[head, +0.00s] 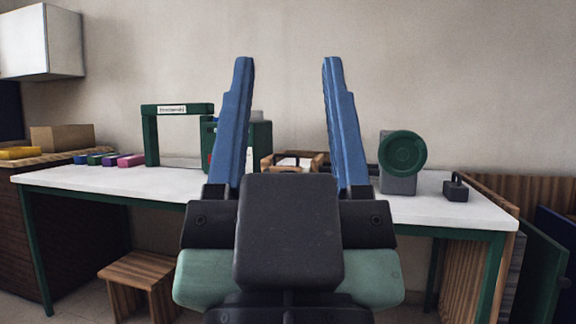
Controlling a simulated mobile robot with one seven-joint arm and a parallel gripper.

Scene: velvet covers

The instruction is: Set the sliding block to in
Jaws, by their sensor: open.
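My gripper (289,62) is open and empty, its two blue fingers pointing up in front of the white-topped table (447,212). No part is clearly marked as the sliding block, and I cannot tell its position. A green box (260,146) stands on the table, partly hidden behind my left finger. A grey block with a round green disc (403,152) stands to the right of my right finger. A small dark block with a handle (455,188) sits near the table's right end. My gripper appears to touch none of these.
A green frame (150,138) with a label stands at the table's left, beside several small coloured blocks (97,159). A wooden tray (268,162) shows between my fingers. A wooden stool (141,268) stands below left. Panels (535,255) lean at the right.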

